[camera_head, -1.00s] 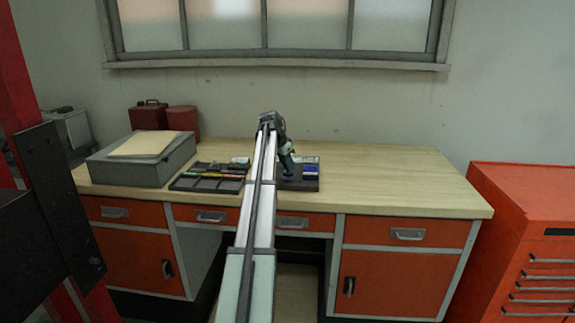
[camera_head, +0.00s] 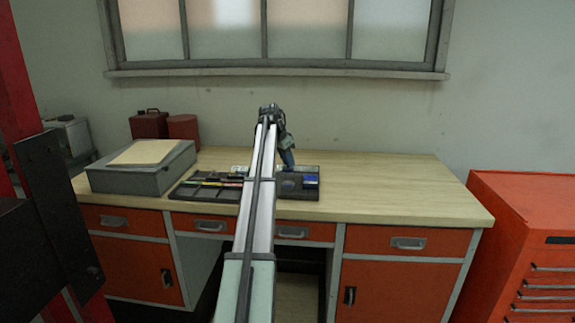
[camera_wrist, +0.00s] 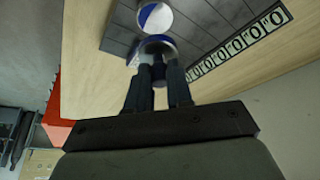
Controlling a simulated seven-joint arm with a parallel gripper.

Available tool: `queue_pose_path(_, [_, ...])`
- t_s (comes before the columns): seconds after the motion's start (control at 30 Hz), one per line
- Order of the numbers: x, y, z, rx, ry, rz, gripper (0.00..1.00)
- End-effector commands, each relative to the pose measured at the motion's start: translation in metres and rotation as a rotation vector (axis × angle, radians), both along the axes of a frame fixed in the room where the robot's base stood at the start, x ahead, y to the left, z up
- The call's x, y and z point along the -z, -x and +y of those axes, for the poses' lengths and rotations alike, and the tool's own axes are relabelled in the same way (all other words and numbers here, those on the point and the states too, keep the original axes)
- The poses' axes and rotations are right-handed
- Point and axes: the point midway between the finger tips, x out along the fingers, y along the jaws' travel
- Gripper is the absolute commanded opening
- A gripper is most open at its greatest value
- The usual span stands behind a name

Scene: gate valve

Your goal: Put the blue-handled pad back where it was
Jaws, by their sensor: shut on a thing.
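My gripper (camera_wrist: 158,75) is shut on a blue piece with a pale rim (camera_wrist: 157,42), which matches the blue-handled pad; the fingers hide much of it. In the head view my gripper (camera_head: 288,163) is over the back part of a dark tray (camera_head: 298,194) on the workbench, and the held piece is too small to make out. In the wrist view the tray (camera_wrist: 118,38) has dividing lines and lies beyond the fingertips. A round blue-and-white thing (camera_wrist: 155,17) shows just past the held piece. I cannot tell whether the held piece touches the tray.
A blue item (camera_head: 311,181) sits at the tray's right side. A strip of ring marks (camera_wrist: 240,42) runs along one tray edge. A second dark tray (camera_head: 208,193) with small tools lies left. A grey box (camera_head: 140,175) stands farther left. The bench (camera_head: 400,190) is clear on the right.

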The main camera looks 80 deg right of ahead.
Motion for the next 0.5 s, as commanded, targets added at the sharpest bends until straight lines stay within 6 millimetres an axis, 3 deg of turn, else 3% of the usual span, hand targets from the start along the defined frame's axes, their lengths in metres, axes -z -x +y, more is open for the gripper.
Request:
queue_pose_path(0.2, [-0.0109, 0.0000, -0.0001, 0.000, -0.001, 0.001, 0.00])
queue_pose_path(0.5, [-0.0104, 0.0004, -0.0003, 0.000, -0.001, 0.001, 0.00])
